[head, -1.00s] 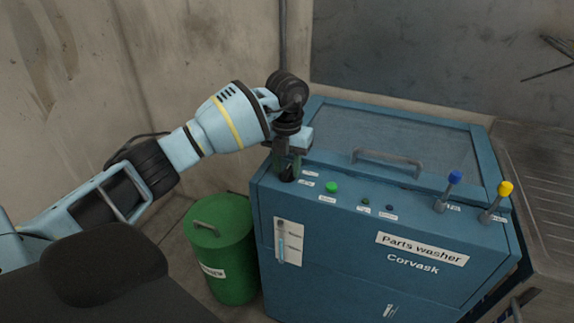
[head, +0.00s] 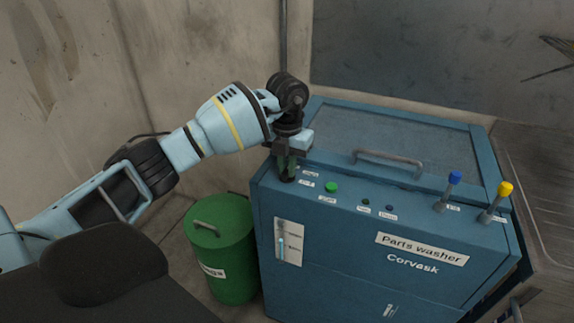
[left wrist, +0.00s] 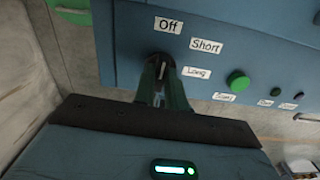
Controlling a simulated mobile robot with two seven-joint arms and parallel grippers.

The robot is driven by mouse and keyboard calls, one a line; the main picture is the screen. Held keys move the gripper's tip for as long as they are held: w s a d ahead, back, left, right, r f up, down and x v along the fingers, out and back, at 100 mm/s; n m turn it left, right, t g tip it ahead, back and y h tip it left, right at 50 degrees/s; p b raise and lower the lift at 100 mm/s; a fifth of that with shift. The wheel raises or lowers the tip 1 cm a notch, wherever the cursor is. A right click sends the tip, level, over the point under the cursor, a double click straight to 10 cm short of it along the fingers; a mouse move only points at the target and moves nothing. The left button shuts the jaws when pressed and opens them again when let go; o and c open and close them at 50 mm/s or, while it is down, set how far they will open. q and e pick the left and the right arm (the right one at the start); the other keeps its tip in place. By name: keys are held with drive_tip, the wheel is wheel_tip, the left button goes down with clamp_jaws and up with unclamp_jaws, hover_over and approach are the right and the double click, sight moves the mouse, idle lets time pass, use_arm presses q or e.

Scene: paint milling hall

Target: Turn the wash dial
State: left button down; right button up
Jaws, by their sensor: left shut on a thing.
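The wash dial (left wrist: 161,57) is a small black knob on the top left of the blue parts washer (head: 340,225). Labels reading Off, Short and Long (left wrist: 197,73) are set around it. My left gripper (head: 287,172) points down onto the dial from above. Its green fingers, also in the left wrist view (left wrist: 162,85), are shut on the dial and hide much of it. I cannot tell which label the dial points to. My right gripper is in neither view.
A green button (head: 331,187) and small indicators sit right of the dial. Blue-topped (head: 454,178) and yellow-topped (head: 505,188) levers stand further right. A lid handle (head: 388,158) is behind. A green drum (head: 220,245) stands left of the washer; a wall is close behind.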

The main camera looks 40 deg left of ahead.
use_arm(q)
drive_tip(key=m, duration=0.3)
drive_tip(key=shift+r+m, duration=0.1)
drive_tip(key=shift+m, duration=0.3)
drive_tip(key=m, duration=0.4)
drive_tip(key=shift+m+p, duration=0.3)
drive_tip(key=m, duration=0.4)
drive_tip(key=shift+m, duration=2.5)
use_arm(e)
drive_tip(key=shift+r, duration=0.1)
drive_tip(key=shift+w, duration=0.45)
use_arm(q)
drive_tip(key=c, duration=1.4)
unclamp_jaws()
drive_tip(key=shift+c, duration=0.2)
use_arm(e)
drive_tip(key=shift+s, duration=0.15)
